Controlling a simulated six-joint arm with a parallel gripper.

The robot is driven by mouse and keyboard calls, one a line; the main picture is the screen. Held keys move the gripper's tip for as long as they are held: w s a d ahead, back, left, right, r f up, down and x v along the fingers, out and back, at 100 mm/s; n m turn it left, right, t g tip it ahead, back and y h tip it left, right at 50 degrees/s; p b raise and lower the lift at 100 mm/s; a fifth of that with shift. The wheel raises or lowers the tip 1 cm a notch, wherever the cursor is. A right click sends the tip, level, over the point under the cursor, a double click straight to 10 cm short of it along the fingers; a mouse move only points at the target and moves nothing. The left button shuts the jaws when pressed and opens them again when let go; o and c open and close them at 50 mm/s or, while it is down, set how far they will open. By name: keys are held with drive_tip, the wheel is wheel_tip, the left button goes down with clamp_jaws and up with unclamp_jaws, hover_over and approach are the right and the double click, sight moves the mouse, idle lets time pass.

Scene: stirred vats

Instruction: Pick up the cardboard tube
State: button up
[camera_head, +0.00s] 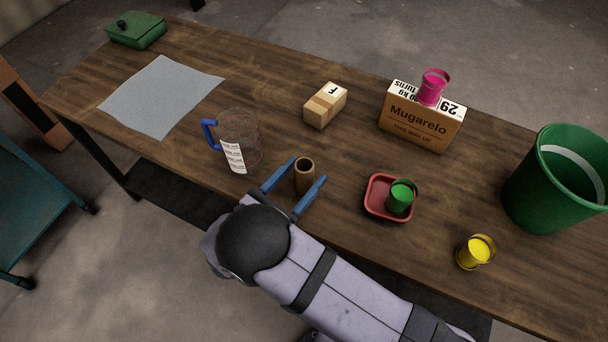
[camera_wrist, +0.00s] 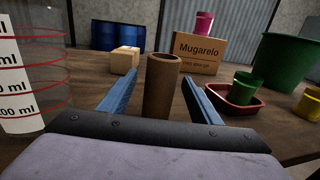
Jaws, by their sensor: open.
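The cardboard tube (camera_head: 304,176) is a short brown hollow cylinder standing upright on the wooden table near its front edge. In the wrist view the tube (camera_wrist: 161,88) stands in the middle, between the two fingers. My gripper (camera_head: 297,180) is open, with one blue finger on each side of the tube. In the wrist view my gripper (camera_wrist: 158,98) shows a visible gap between each finger and the tube. The foot of the tube is hidden behind the gripper's palm in the wrist view.
A measuring jug (camera_head: 240,140) stands close to the left. A red tray (camera_head: 376,207) with a green cup (camera_head: 401,197) is to the right. A small box (camera_head: 325,106) and a Mugarelo carton (camera_head: 421,117) bearing a pink cup (camera_head: 433,87) stand behind. A yellow cup (camera_head: 475,252) and green bin (camera_head: 550,185) are further right.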

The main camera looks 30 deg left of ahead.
drive_tip(key=shift+w+d+f+p, duration=0.15)
drive_tip(key=shift+w+p, duration=0.1)
drive_tip(key=shift+w, duration=0.5)
drive_tip(key=shift+w+d+r+p, duration=0.1)
drive_tip(key=shift+w+d+p, duration=0.1)
drive_tip(key=shift+w, duration=0.6)
drive_tip(key=shift+w+d+f+p, duration=0.1)
drive_tip(key=shift+w+p, duration=0.15)
drive_tip(key=shift+w, duration=0.5)
drive_tip(key=c, duration=1.1)
